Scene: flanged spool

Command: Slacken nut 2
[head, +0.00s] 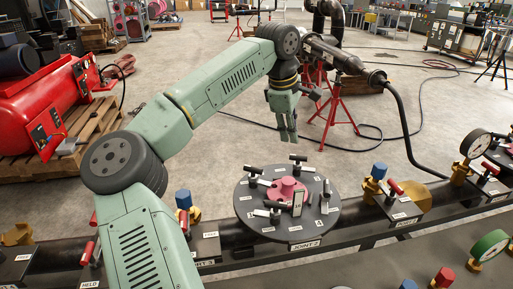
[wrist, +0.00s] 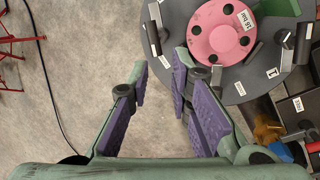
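A dark round flange (head: 246,212) with a pink hub (head: 287,189) sits on the black pipe in the head view, above a "JOINT 2" label. Several nuts with dark and silver bar handles stand around the hub; one nut (head: 253,173) is at the back left. Their small number tags are too small to read there. In the wrist view the flange (wrist: 232,92) is at upper right, with a tag reading 1; I cannot pick out nut 2. My gripper (head: 288,138) hangs above and behind the flange. Its purple-padded fingers (wrist: 161,75) are apart and empty, the right one overlapping the flange's left edge.
Blue-topped and red-handled valves (head: 374,180) and a pressure gauge (head: 474,145) line the pipe to the right. Another blue-capped valve (head: 184,204) is left of the flange. A red tank (head: 40,105) stands on a pallet at left. Open floor lies behind the pipe.

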